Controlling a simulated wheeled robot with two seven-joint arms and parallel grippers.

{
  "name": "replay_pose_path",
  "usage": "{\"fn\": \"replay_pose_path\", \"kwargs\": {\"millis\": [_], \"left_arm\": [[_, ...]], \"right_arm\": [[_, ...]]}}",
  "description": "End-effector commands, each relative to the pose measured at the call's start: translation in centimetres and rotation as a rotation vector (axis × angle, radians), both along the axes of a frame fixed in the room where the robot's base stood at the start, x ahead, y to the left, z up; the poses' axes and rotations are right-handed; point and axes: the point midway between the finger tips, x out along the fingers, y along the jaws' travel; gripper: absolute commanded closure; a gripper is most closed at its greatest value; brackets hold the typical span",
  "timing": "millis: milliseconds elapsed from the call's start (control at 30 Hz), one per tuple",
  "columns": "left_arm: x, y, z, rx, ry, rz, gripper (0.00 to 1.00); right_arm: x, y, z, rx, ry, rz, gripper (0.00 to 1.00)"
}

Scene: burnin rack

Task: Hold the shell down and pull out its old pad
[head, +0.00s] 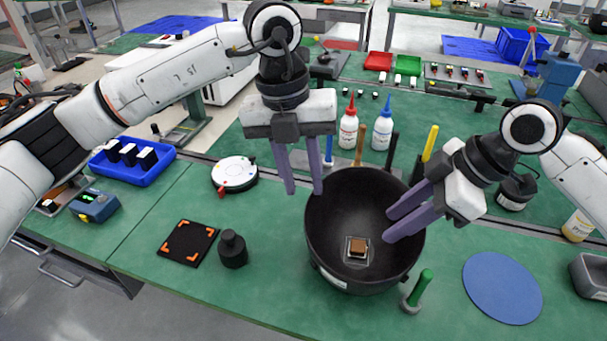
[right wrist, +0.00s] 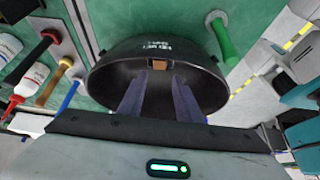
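The shell (head: 330,245) is a black, bowl-like helmet shell, open side up, on the green bench; its white lettering shows in the right wrist view (right wrist: 118,66). The old pad (head: 358,248) is a small brown block on a clear square piece at the shell's bottom, also in the right wrist view (right wrist: 158,64). My left gripper (head: 304,191) is open, pointing down at the shell's back left rim, one finger on each side; contact is unclear. My right gripper (head: 390,227) is open and empty, its fingers slanting over the right rim into the shell, apart from the pad.
A green-handled tool (head: 419,290) stands close at the shell's front right. A blue disc (head: 502,288) lies further right. A black weight (head: 232,249) and a square orange-cornered mat (head: 188,242) lie left. Glue bottles (head: 348,130) and upright tools (head: 430,143) stand behind.

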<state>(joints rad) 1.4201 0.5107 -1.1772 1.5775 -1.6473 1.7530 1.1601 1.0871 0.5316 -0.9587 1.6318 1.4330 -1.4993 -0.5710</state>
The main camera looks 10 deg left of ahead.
Motion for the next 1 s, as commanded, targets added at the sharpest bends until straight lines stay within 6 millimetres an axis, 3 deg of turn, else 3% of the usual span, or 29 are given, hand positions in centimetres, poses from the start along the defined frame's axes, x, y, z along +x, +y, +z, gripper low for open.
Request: {"fn": "replay_pose_path", "kwargs": {"millis": [500, 700, 1000], "left_arm": [[0.0, -1.3, -8.1, -0.001, 0.004, -0.002, 0.73], [0.1, -1.5, -9.5, -0.003, 0.002, -0.002, 0.73], [0.1, -1.6, -9.8, -0.003, 0.001, -0.002, 0.73]], "right_arm": [[0.0, 0.0, 0.0, 0.000, 0.000, 0.000, 0.69], [0.0, 0.0, 0.0, 0.000, 0.000, 0.000, 0.69], [0.0, 0.0, 0.0, 0.000, 0.000, 0.000, 0.69]]}}
